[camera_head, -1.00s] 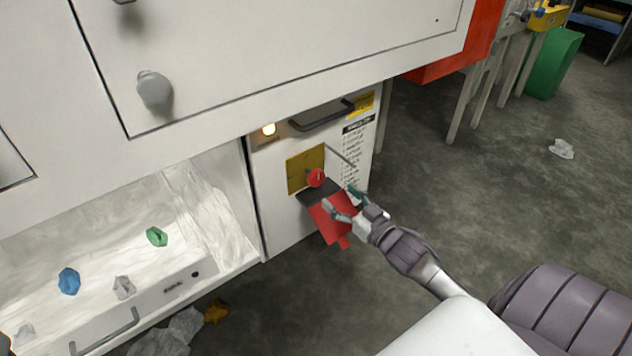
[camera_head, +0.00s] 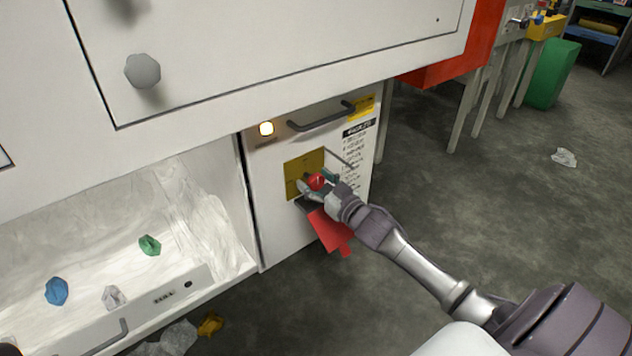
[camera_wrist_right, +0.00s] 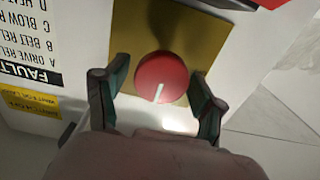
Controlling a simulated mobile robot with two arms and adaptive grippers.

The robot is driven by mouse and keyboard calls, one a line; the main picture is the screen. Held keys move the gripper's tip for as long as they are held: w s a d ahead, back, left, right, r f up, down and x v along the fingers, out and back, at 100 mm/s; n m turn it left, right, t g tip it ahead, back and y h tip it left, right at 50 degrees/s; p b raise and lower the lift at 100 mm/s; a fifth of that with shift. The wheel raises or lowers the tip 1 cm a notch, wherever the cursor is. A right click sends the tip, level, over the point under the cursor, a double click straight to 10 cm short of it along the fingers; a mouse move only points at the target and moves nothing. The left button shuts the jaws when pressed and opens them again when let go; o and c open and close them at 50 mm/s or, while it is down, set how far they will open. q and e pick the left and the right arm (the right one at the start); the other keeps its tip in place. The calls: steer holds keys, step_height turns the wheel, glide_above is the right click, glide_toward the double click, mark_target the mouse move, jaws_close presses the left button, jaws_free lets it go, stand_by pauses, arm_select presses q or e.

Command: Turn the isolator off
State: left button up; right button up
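The isolator is a round red knob (camera_head: 316,181) with a white pointer line, on a yellow plate (camera_head: 291,170) on the white cabinet's front panel. In the right wrist view the red knob (camera_wrist_right: 162,78) sits between the two fingers of my right gripper (camera_wrist_right: 158,98), and a gap shows on each side. My right gripper (camera_head: 318,186) is open around the knob in the head view. A red tag or flap (camera_head: 330,232) hangs below the plate. A lit lamp (camera_head: 266,129) is on the panel above.
A dark handle (camera_head: 320,117) and a printed fault list (camera_head: 355,148) are on the panel. An open white bay (camera_head: 200,200) with crumpled coloured pieces is to the left. A green bin (camera_head: 552,74) stands far right. The floor at right is mostly clear.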

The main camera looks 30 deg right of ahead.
steer(key=c, duration=0.9)
steer(key=shift+o, duration=0.2)
